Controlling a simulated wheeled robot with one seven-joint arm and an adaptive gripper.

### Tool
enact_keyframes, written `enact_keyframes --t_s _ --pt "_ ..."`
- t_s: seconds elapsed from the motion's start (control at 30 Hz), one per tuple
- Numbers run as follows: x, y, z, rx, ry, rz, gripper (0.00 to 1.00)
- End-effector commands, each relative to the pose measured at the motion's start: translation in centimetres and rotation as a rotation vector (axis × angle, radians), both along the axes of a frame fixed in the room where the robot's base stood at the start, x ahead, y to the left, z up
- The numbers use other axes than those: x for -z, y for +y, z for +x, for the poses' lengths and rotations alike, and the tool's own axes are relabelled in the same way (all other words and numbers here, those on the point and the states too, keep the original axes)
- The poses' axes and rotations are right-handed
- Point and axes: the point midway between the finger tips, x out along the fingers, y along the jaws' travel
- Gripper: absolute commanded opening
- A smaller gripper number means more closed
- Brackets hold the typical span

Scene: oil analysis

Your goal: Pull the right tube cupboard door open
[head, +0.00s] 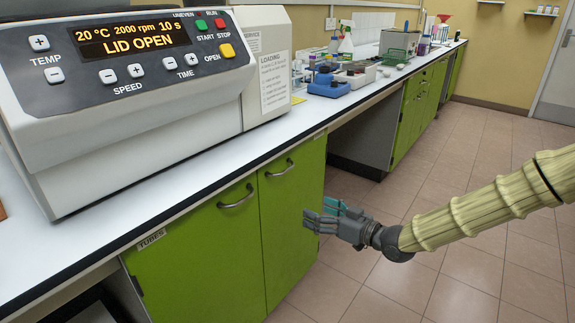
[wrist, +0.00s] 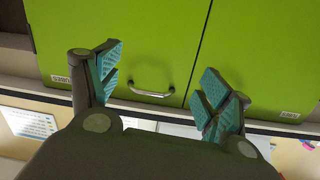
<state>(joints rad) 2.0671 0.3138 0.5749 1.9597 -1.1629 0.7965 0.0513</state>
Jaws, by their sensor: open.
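The green tube cupboard has two doors under the bench. The right door (head: 292,225) looks closed, with a curved metal handle (head: 280,168) near its top. The left door (head: 215,250) carries a TUBES label (head: 152,239) and its own handle (head: 235,196). My gripper (head: 314,213) is open and empty, in front of the right door. In the upside-down wrist view, my gripper (wrist: 160,62) has its teal-padded fingers spread either side of the right door's handle (wrist: 152,92), with no visible contact. The left door's handle is not visible there.
The white bench top (head: 150,205) overhangs the cupboard and bears a centrifuge (head: 130,90) reading LID OPEN. Beyond an open knee space stand more green cupboards (head: 415,115). The tiled floor (head: 460,270) on the right is clear.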

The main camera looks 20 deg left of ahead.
Motion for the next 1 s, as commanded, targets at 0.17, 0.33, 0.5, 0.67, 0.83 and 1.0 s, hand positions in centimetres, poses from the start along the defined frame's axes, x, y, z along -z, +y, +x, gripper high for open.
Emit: enact_keyframes --t_s 0.17,0.33,0.5,0.67,0.83,1.0 --pt "-7.1 0.9 1.6 -0.050 -0.136 0.040 0.79" --pt "-8.3 1.6 2.0 -0.063 -0.166 0.047 0.79" --pt "-8.2 3.5 2.7 -0.063 -0.166 0.046 0.79" --pt "-8.1 6.0 3.6 -0.063 -0.164 0.048 0.79" --pt "-8.1 8.5 4.5 -0.063 -0.165 0.047 0.79" --pt "-8.2 10.3 5.2 -0.062 -0.164 0.047 0.79"
